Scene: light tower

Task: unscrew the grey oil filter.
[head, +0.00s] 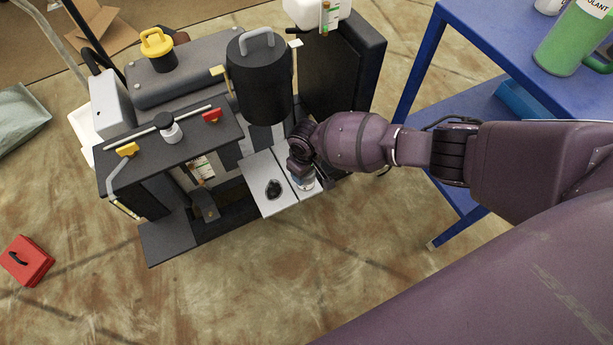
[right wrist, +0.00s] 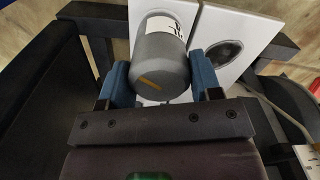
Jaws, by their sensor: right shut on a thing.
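The grey oil filter (right wrist: 160,62) is a grey cylinder with a white label and a yellow mark on its end, in the middle of the right wrist view. My right gripper (right wrist: 162,80) is shut on it, with a blue pad against each side. In the head view my right gripper (head: 302,172) reaches down at the front of the machine, and little of the filter shows beneath it. The filter stands at a white plate; its joint with the plate is hidden. My left gripper is not in view.
A white plate with a dark oval opening (head: 274,188) lies beside the filter. A black canister (head: 258,85) stands just behind my right gripper. A blue table (head: 470,60) with a green bottle (head: 572,40) is at the right. A red box (head: 27,261) lies on the floor.

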